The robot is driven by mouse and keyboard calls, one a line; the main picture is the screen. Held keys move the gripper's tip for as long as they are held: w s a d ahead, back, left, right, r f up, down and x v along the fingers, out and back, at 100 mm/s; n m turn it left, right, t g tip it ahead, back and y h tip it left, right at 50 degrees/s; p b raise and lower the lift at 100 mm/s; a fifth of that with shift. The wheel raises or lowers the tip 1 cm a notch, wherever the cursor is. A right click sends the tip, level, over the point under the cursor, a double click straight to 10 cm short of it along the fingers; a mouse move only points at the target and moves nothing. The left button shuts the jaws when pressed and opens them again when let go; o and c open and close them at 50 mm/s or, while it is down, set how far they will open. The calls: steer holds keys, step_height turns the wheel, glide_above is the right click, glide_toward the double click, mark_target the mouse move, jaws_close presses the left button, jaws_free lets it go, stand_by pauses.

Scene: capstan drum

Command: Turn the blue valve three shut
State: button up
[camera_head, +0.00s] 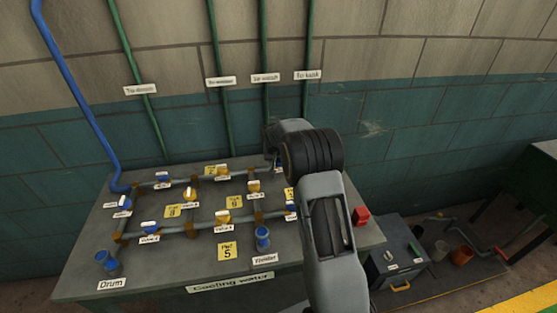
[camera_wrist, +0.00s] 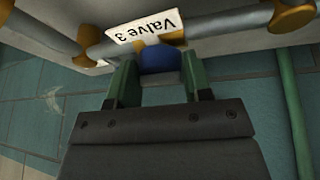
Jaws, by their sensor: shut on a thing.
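In the wrist view, the blue valve three (camera_wrist: 160,60) sits on the grey pipe beside its white "Valve 3" label (camera_wrist: 143,32). The green fingers of my gripper (camera_wrist: 160,80) stand on either side of it, shut on the valve. Its handle is hidden between the fingers, so I cannot tell its exact angle. In the head view, my arm covers valve three and the fingers at the back right of the bench pipework.
The bench (camera_head: 75,287) carries grey pipes with several blue and yellow valves. A blue stub (camera_head: 263,238) stands at its front. A red block (camera_head: 361,216) lies right of my arm. Green pipes (camera_head: 220,110) climb the wall behind. A grey toolbox (camera_head: 398,262) stands at the right.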

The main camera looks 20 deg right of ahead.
steer(key=shift+f+m+b, duration=0.15)
steer(key=shift+m+b, duration=0.15)
steer(key=shift+b, duration=0.1)
steer(key=shift+w+a+f+m+b, duration=0.1)
steer(key=shift+m+b, duration=0.5)
steer(key=shift+b, duration=0.2)
steer(key=shift+m+g+h+b, duration=0.5)
steer(key=shift+m+b, duration=0.3)
steer(key=m+b, duration=0.1)
steer(key=m, duration=0.1)
steer(key=shift+w+a+m+g+h, duration=0.1)
steer(key=shift+m+g+h, duration=0.2)
steer(key=shift+m+g, duration=0.1)
steer(key=m, duration=0.1)
steer(key=m+g, duration=0.1)
steer(key=m, duration=0.1)
steer(key=shift+w+r+m, duration=0.1)
steer(key=shift+r+m, duration=0.2)
steer(key=m+g+p, duration=0.2)
steer(key=m, duration=0.2)
steer(key=shift+w+r+p, duration=0.1)
steer(key=shift+r+p, duration=0.05)
steer(key=shift+p, duration=0.25)
steer(key=shift+m+g+p, duration=0.7)
steer(key=shift+m+p, duration=0.65)
steer(key=shift+m, duration=0.65)
steer(key=shift+w, duration=0.1)
steer(key=o, duration=0.9)
steer(key=shift+f, duration=0.2)
steer(key=shift+c, duration=0.2)
